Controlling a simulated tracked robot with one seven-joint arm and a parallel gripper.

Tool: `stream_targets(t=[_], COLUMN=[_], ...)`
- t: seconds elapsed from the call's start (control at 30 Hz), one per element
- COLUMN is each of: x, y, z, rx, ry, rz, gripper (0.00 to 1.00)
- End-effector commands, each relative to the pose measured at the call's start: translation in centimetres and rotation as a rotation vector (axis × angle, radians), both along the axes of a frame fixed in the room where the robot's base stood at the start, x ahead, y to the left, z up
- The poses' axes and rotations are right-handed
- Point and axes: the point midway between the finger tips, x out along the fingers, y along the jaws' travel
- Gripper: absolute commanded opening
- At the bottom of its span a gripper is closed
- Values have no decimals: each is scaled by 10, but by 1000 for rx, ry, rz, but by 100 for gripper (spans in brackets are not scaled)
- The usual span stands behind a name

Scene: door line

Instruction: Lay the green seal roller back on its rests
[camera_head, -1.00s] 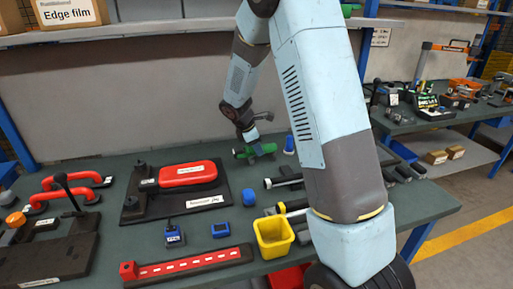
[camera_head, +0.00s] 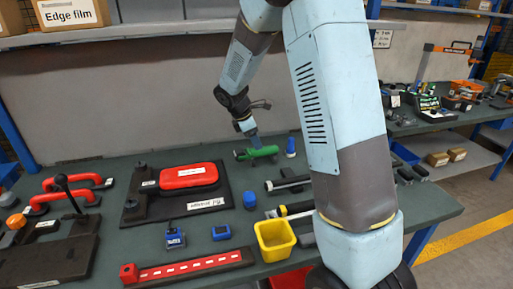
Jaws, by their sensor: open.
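The green roller (camera_head: 257,153) is near the back of the dark table, right of the red-handled tool on its black plate. My gripper (camera_head: 254,138) is right above the roller, pointing down; its fingertips are small and partly merge with the roller, so I cannot tell whether they touch it. The jaws are open. I cannot make out any rests for the roller; my own arm covers part of the table to the right.
A blue cylinder (camera_head: 291,147) stands close to the right of the roller. A red-handled tool (camera_head: 188,177) lies left, a blue round item (camera_head: 249,199) and a yellow bin (camera_head: 275,238) nearer. Black-handled tools (camera_head: 288,183) lie right.

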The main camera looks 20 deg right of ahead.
Motion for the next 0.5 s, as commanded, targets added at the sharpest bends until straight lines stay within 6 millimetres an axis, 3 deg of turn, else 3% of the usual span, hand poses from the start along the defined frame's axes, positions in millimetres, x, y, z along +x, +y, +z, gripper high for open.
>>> stream_targets(t=[0.2, 0.5], x=[-6, -10], y=[17, 29], z=[39, 68], rx=[1, 0], ry=[-2, 0], rz=[3, 2], gripper=[63, 63])
